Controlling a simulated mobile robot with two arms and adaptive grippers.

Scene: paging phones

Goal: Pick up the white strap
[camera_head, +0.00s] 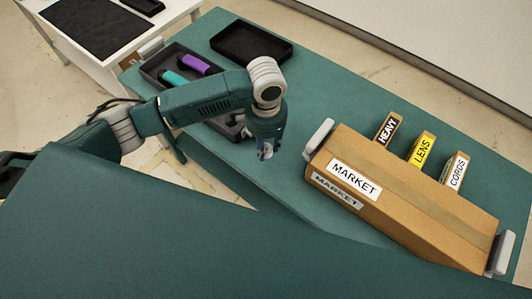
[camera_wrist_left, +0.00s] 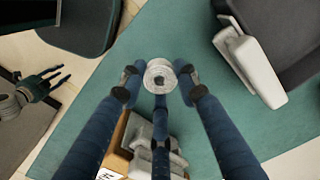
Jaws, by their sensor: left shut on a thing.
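The white strap (camera_wrist_left: 160,75) shows in the left wrist view as a round white coil with a hole in its middle. My left gripper (camera_wrist_left: 158,83) is shut on it, with its blue fingers around the coil. In the head view my left gripper (camera_head: 265,153) points down over the green table (camera_head: 300,85), left of the cardboard box; only a small pale bit shows at its fingertips. A dark green hand-like shape (camera_wrist_left: 40,86) at the left of the left wrist view may be my right gripper; its state is unclear.
A cardboard box marked MARKET (camera_head: 400,195) lies on the table, with tabs HEAVY (camera_head: 388,128), LENS (camera_head: 422,148) and CORDS (camera_head: 455,170) behind it. A dark tray (camera_head: 165,58) holds purple and teal items. An empty black tray (camera_head: 250,43) stands behind.

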